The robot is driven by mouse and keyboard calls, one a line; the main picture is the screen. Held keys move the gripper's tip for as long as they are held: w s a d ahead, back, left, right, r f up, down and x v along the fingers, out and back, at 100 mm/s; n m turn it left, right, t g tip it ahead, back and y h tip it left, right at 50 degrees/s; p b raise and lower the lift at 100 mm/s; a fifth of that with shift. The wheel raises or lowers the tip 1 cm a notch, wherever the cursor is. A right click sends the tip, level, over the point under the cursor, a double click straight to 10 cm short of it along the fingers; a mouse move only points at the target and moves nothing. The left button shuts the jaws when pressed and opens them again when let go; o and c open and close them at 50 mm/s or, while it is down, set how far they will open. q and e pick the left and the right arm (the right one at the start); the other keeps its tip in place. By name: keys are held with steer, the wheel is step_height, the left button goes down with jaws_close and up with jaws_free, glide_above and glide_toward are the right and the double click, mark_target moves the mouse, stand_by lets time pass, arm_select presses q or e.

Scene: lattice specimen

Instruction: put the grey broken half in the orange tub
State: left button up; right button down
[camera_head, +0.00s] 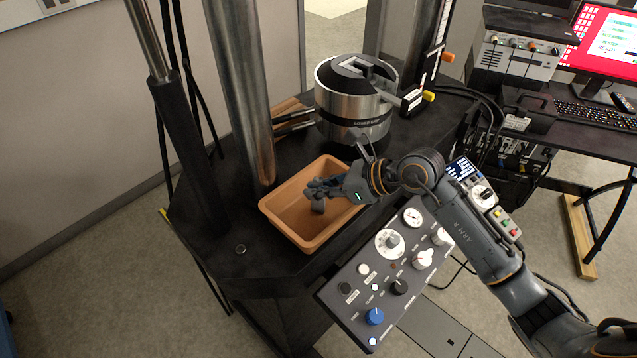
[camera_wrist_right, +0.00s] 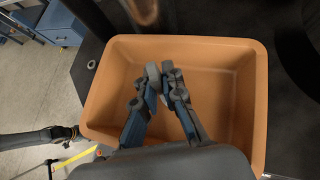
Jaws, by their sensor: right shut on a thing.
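The orange tub (camera_head: 278,203) stands on the black machine table, and it fills much of the right wrist view (camera_wrist_right: 248,110). My right gripper (camera_head: 318,190) reaches in from the right and is over the tub's opening, pointing down. It is shut on a small grey piece, the grey broken half (camera_head: 317,206), which hangs just below the fingers within the tub's outline. In the right wrist view the fingers (camera_wrist_right: 158,88) close together above the tub floor; the piece is mostly hidden between them. I cannot tell its height above the floor. My left gripper is not in view.
A metal load cell (camera_head: 345,100) stands behind the tub. A steel column (camera_head: 240,90) rises close to its back left. A control panel (camera_head: 385,270) with knobs sits at the front right, under my right arm. The tub floor that shows is bare.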

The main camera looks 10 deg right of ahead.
steer(key=c, duration=1.9)
jaws_free()
steer(key=shift+f, duration=0.2)
steer(key=o, duration=0.4)
steer(key=shift+o, duration=0.2)
steer(key=shift+r, duration=0.15)
steer(key=shift+r, duration=0.15)
steer(key=b+v, duration=0.3)
steer(key=v, duration=0.9)
